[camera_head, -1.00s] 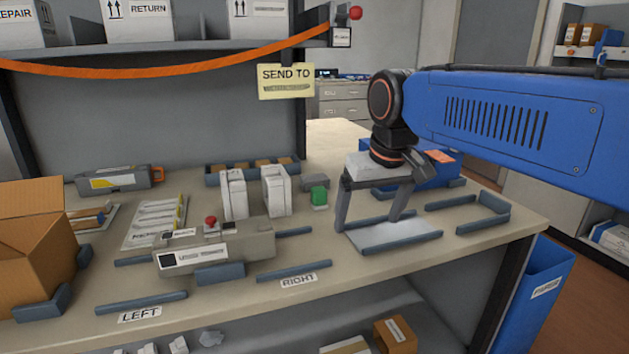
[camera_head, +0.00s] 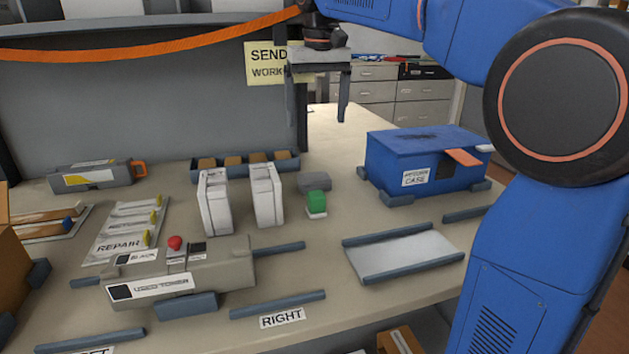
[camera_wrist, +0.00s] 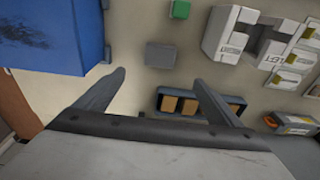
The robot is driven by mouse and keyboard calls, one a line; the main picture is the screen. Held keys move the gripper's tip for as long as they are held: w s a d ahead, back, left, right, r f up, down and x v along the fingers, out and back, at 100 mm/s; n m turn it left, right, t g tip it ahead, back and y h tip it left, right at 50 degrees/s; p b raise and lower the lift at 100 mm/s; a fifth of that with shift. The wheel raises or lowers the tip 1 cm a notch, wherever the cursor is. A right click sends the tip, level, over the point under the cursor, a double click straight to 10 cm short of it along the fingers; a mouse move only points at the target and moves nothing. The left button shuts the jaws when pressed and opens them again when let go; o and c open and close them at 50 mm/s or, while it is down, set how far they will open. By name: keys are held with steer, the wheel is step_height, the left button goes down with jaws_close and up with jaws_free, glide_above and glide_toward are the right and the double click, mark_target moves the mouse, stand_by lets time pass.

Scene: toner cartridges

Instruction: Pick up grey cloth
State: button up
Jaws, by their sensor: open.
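A small flat grey block (camera_head: 314,181), which looks like the grey cloth folded up, lies on the table just behind a green-topped block (camera_head: 316,203). In the wrist view the grey cloth (camera_wrist: 160,54) lies just beyond and between my fingertips, with nothing on it. My gripper (camera_head: 318,135) is open and empty, its fingers pointing down, well above the table near the back. Its two spread fingers also show in the wrist view (camera_wrist: 160,78). The fingers are apart from the cloth.
A blue case (camera_head: 420,163) stands right of the cloth. Two white upright cartridges (camera_head: 267,195) stand to its left, and a divided tray (camera_head: 245,167) lies behind them. A white railed tray (camera_head: 405,257) is at front right. An orange strap (camera_head: 150,43) hangs across the back.

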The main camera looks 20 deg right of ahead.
mark_target(314, 177)
steer(key=f, duration=0.5)
steer(key=w+f, duration=0.1)
steer(key=f, duration=0.5)
steer(key=w+f, duration=0.1)
steer(key=f, duration=0.4)
steer(key=shift+f, duration=0.25)
steer(key=c, duration=1.1)
